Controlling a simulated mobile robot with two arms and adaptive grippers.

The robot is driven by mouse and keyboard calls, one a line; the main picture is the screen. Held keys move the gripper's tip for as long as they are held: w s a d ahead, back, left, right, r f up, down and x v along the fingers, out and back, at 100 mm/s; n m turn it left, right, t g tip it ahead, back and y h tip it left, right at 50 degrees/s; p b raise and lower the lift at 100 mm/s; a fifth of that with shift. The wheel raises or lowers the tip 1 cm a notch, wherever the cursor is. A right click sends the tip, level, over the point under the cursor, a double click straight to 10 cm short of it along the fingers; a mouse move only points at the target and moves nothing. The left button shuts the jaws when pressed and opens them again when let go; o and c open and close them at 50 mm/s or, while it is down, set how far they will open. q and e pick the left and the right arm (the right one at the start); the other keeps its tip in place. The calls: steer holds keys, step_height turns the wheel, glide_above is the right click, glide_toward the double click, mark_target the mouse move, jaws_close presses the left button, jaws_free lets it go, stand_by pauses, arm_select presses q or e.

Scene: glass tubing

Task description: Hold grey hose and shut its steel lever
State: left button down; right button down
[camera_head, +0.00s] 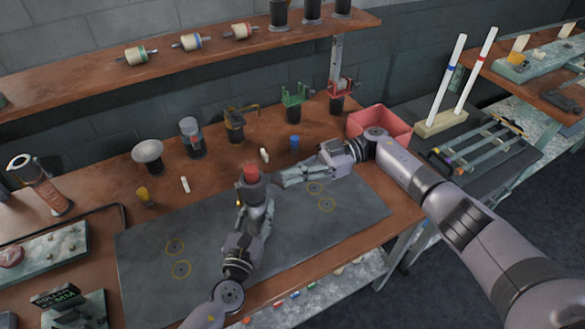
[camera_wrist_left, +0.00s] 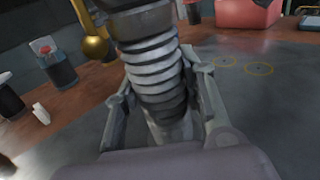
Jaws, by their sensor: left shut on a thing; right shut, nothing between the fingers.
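The grey ribbed hose (camera_wrist_left: 155,75) stands between the fingers of my left gripper (camera_wrist_left: 160,110) in the left wrist view. In the head view its dark collar (camera_head: 250,190) and red top (camera_head: 250,172) show above my left gripper (camera_head: 255,205), which is shut on it over the dark mat. A brass ball (camera_wrist_left: 95,47) sits beside the collar in the wrist view; I cannot tell whether it belongs to the steel lever. No lever is clearly made out. My right gripper (camera_head: 277,178) is shut and empty, its tips just right of the collar; I cannot tell whether they touch it.
The dark mat (camera_head: 150,265) has yellow ring marks. A blue-capped item (camera_head: 294,143), a red bin (camera_head: 385,120), a green stand (camera_head: 294,98) and a grey dish (camera_head: 147,150) stand behind. A shelf (camera_head: 100,75) runs above. The mat's left part is clear.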

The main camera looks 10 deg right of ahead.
steer(key=shift+s+a+f, duration=0.1)
steer(key=shift+a+f, duration=0.1)
steer(key=shift+f, duration=0.3)
steer(key=shift+a+f, duration=0.15)
steer(key=shift+f, duration=0.35)
steer(key=v, duration=0.7)
steer(key=shift+d, duration=0.25)
steer(key=c, duration=2.3)
jaws_free()
